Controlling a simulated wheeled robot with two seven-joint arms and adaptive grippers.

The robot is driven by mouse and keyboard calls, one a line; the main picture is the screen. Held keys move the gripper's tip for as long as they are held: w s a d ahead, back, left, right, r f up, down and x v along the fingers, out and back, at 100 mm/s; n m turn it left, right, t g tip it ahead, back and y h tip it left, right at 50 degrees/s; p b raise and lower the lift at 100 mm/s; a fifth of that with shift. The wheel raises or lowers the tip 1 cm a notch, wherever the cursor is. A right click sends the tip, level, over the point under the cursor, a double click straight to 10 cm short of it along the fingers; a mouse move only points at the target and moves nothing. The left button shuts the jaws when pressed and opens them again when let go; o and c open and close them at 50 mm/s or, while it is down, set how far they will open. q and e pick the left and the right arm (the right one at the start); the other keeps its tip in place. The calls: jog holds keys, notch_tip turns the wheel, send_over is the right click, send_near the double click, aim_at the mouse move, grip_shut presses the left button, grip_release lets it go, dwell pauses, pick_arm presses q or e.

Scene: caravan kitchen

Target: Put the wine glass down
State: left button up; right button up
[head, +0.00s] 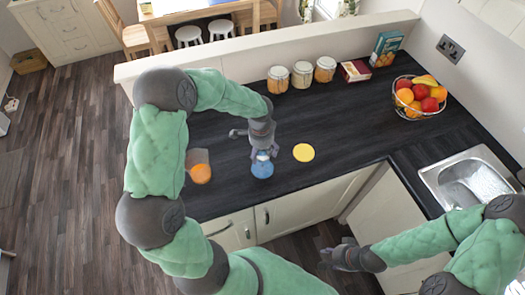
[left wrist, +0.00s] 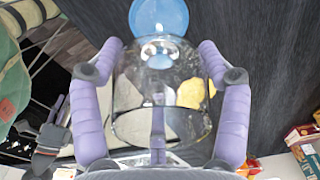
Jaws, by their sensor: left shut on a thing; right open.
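My left gripper (head: 262,148) is shut around the clear wine glass (head: 263,156) above the dark worktop. In the left wrist view the glass bowl (left wrist: 128,95) sits between the two purple fingers (left wrist: 158,85), with its stem end towards the blue disc (left wrist: 160,14). The blue disc (head: 262,169) lies flat on the worktop just below the glass. I cannot tell whether the glass touches it. My right gripper (head: 345,257) is open and empty, low in front of the cabinets, away from the glass.
A yellow disc (head: 303,152) lies right of the blue one, an orange disc (head: 201,174) left, with something translucent by it. Several jars (head: 302,74), boxes (head: 387,49) and a fruit basket (head: 420,97) stand at the back. The sink (head: 467,180) is at right.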

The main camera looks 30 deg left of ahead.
pick_arm(q)
jog(key=o, duration=1.5)
jog(key=shift+f, duration=0.15)
jog(key=shift+r, duration=0.45)
notch_tip(320, 180, up, 12)
jog(key=shift+s+a+f+p, duration=0.15)
jog(key=shift+f+p, duration=0.1)
jog(key=shift+p, duration=0.2)
